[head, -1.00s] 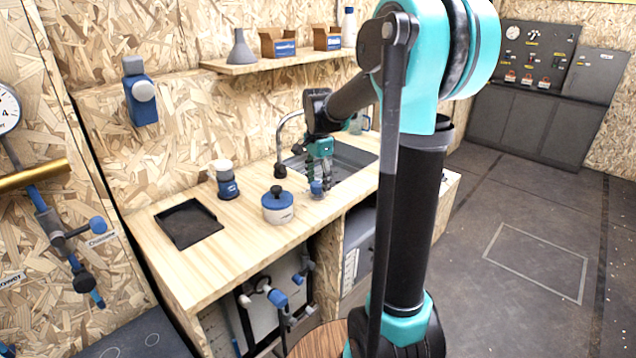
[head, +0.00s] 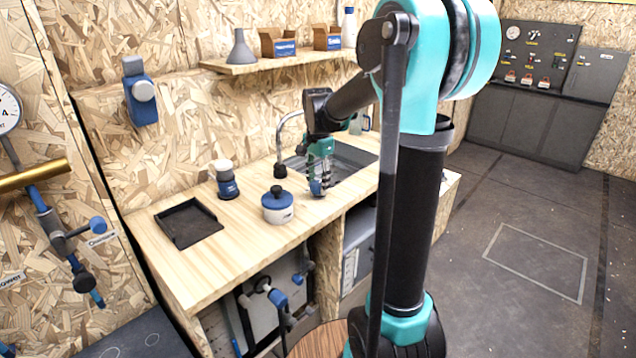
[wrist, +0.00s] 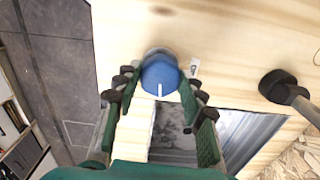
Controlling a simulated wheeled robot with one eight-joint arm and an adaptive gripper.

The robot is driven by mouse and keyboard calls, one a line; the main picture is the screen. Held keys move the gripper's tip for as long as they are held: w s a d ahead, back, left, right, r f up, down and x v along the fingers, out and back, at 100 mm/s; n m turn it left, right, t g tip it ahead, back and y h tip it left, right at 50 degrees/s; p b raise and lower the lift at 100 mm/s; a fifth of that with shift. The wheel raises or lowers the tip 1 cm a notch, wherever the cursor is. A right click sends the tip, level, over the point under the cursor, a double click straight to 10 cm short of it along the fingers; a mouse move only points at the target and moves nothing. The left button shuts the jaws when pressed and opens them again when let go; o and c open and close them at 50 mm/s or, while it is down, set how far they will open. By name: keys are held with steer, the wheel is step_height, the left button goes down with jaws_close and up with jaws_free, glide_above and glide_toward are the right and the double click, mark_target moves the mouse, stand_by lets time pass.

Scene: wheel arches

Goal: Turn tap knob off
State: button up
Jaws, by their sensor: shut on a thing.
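The tap knob (wrist: 160,74) is blue with a white line on its face, which points toward the bottom of the wrist picture. It stands on the wooden counter in front of the sink. My gripper (wrist: 160,90) has one finger on each side of the knob and is shut on it. In the head view my gripper (head: 318,188) reaches down at the sink's front edge and mostly hides the knob.
A white and blue lidded pot (head: 278,208) stands close to the left of my gripper. A blue and white container (head: 226,180) and a black tray (head: 188,222) are further left. The sink (head: 350,160) lies behind. A shelf (head: 290,61) with boxes hangs above.

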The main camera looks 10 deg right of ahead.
mark_target(318, 183)
steer(key=n, duration=1.2)
steer(key=shift+n, duration=2)
steer(key=o, duration=1.2)
steer(key=shift+c, duration=0.2)
step_height(318, 183, up, 12)
